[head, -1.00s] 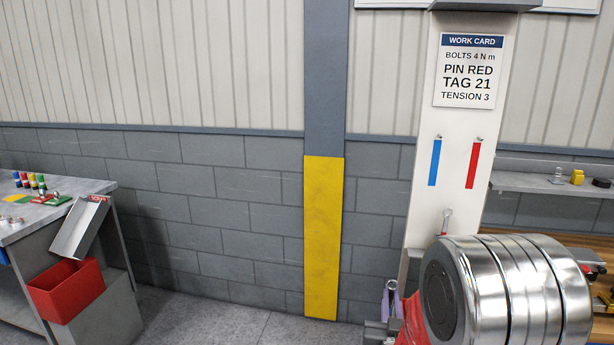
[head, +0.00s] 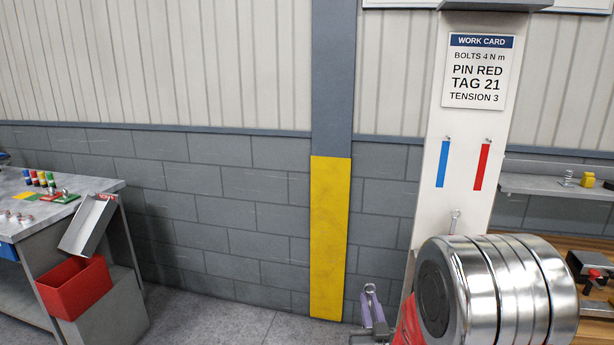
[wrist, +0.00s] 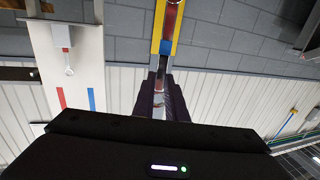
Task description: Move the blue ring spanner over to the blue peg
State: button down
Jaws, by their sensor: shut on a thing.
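My gripper (head: 373,316), with purple fingers, is low in the head view, left of the white column's foot. It is shut on a ring spanner (head: 370,289) that stands up from the fingers, ring end on top. In the wrist view the fingers (wrist: 161,95) hold the steel shaft, and a blue band (wrist: 166,47) shows on this blue ring spanner. The blue peg (head: 448,138) is on the white column above a blue strip (head: 442,164), higher than my gripper and to its right. Nothing hangs on it.
A red peg (head: 488,140) sits right of the blue one, above a red strip (head: 481,167). Another ring spanner (head: 455,220) stands lower against the column (head: 425,205). A bench (head: 85,190) and red bin (head: 75,287) are at left. The floor between is clear.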

jog(key=s+f, duration=0.5)
jog(key=f, duration=0.1)
jog(key=shift+f, duration=0.15)
dwell(0.4)
